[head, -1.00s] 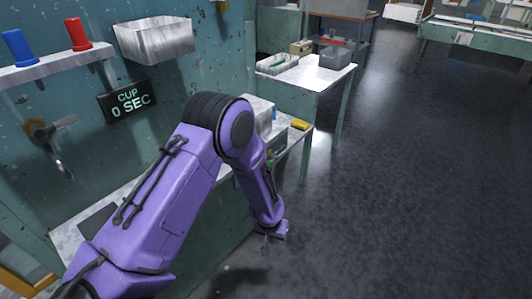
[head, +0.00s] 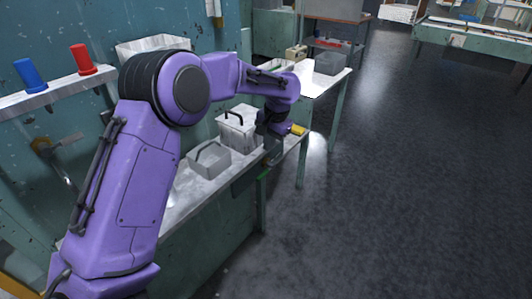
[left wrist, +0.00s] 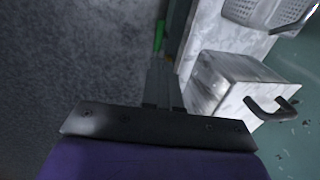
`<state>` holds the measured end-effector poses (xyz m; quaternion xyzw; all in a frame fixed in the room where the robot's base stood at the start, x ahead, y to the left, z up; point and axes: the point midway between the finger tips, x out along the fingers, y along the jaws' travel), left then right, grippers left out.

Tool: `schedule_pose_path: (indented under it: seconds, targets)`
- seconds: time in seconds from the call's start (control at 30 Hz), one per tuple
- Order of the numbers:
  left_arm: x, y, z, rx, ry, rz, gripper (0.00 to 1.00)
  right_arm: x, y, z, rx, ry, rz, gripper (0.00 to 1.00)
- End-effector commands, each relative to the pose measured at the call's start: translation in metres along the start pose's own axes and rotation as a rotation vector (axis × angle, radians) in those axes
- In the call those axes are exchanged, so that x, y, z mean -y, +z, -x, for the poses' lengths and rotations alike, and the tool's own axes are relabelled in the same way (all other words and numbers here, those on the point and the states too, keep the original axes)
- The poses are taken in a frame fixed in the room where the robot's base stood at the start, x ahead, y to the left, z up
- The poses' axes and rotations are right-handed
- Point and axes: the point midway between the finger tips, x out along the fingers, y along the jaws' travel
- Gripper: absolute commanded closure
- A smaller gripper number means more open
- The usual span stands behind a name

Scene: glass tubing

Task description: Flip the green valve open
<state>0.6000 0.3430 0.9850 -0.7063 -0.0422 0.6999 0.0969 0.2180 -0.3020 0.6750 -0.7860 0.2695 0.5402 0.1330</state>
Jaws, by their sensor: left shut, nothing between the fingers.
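A narrow green piece, which looks like the green valve's handle, shows just beyond my fingertips in the left wrist view (left wrist: 159,36). A small green bit also shows in the head view (head: 263,177), below my gripper at the bench's front edge. The rest of the valve is hidden or too dark to tell. My left gripper (head: 270,160) is at the front edge of the bench, near the green bit. Its fingers (left wrist: 163,72) are closed together and empty in the left wrist view. I cannot tell if they touch the green piece. My right gripper is not in view.
On the bench stand a white box with a dark handle (head: 238,132) and a grey handled container (head: 207,163). A yellow object (head: 298,130) lies past my gripper. A shelf with a blue (head: 30,74) and a red piece (head: 84,60) is left. The floor at right is clear.

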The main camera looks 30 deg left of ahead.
Motion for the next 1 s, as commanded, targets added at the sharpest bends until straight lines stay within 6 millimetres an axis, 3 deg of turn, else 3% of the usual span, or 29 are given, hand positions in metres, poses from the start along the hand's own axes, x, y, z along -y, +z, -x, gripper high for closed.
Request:
schedule_pose_path:
  seconds: [0.3,0.5,0.7,1.0]
  targets:
    - [0.0,0.001,-0.069,0.004,0.002,0.0,1.0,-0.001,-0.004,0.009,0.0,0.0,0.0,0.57]
    - [0.0,0.001,-0.105,0.002,0.001,-0.001,1.0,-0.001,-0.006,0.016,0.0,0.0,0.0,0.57]
    - [0.0,0.0,-0.121,-0.001,-0.001,-0.002,1.0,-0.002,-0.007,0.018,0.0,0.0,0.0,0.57]
    - [0.0,0.0,-0.122,-0.002,-0.001,-0.002,1.0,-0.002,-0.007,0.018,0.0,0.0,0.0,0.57]
